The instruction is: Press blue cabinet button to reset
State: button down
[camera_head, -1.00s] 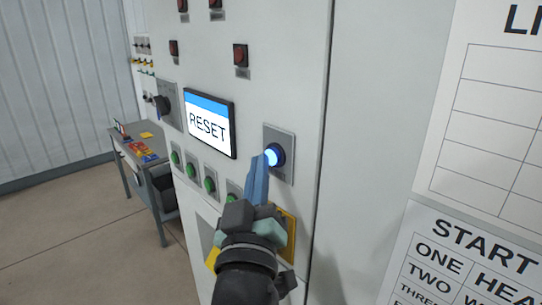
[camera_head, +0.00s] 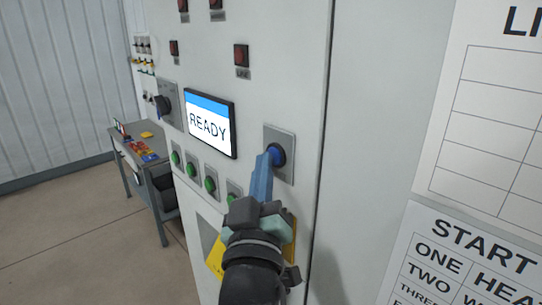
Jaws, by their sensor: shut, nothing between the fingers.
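The blue cabinet button (camera_head: 278,154) sits on a grey plate (camera_head: 289,168) at the right side of the white cabinet front. It looks unlit. My gripper (camera_head: 268,158) is shut and empty, with its blue fingertips at the left edge of the button. The fingers overlap part of the button, so I cannot tell whether they touch it. The cabinet screen (camera_head: 209,128) to the left of the button reads READY.
Several green buttons (camera_head: 210,184) line the cabinet below the screen, with red buttons (camera_head: 241,56) above. A black rotary switch (camera_head: 162,105) is at left. A small table (camera_head: 150,190) stands beyond the cabinet. Paper signs (camera_head: 470,245) hang at right.

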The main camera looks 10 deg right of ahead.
jog(key=shift+s+a+b, duration=0.3)
jog(key=shift+s+a, duration=0.15)
jog(key=shift+a, duration=0.15)
jog(key=shift+a+f, duration=0.1)
jog(key=s+a, duration=0.1)
jog(key=a, duration=0.1)
jog(key=s+a+b, duration=0.1)
jog(key=s+a, duration=0.1)
dwell(0.6)
dwell(0.4)
